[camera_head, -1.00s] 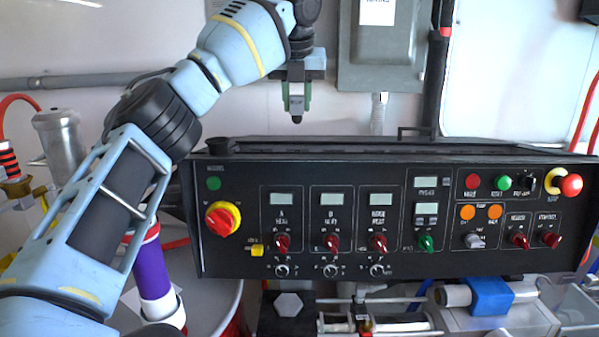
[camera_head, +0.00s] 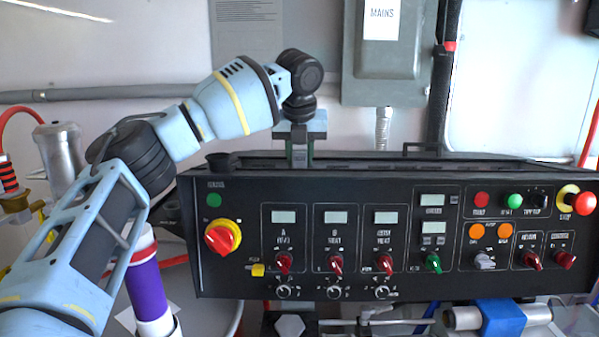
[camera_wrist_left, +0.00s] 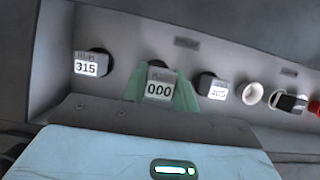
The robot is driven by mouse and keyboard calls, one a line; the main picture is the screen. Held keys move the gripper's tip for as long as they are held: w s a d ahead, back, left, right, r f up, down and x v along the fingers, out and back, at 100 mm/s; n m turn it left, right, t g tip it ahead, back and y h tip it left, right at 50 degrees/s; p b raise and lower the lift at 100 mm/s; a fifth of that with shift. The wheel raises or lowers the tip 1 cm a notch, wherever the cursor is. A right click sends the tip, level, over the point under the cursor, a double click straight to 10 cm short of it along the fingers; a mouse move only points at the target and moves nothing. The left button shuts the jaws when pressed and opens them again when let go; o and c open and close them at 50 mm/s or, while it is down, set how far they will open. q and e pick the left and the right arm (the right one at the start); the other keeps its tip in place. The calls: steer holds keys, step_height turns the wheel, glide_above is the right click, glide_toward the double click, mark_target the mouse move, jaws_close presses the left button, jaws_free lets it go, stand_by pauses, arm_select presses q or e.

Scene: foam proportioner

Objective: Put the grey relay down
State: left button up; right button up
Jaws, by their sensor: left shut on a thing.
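My left gripper (camera_head: 299,156) reaches down behind the top edge of the black control panel, so its fingertips are hidden in the head view. In the left wrist view its green fingers (camera_wrist_left: 160,92) are shut on the grey relay (camera_wrist_left: 159,88), marked 000. The relay is in a row between a relay marked 315 (camera_wrist_left: 88,64) on the left and another labelled relay (camera_wrist_left: 212,87) on the right. Its lower end is hard to see, so I cannot tell whether it is seated. My right gripper is not in view.
The black control panel (camera_head: 340,278) with knobs and displays stands in front of the gripper. Right of the relays are a pale round ring (camera_wrist_left: 252,93) and a black part (camera_wrist_left: 291,103). A grey mains box (camera_head: 385,65) hangs on the wall behind.

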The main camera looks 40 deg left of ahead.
arm_select(q)
steer(key=shift+f, duration=1.9)
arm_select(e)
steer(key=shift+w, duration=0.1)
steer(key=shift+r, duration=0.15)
arm_select(q)
steer(key=shift+f, duration=0.15)
steer(key=o, duration=1)
steer(key=shift+f, duration=0.1)
steer(key=shift+c, duration=0.2)
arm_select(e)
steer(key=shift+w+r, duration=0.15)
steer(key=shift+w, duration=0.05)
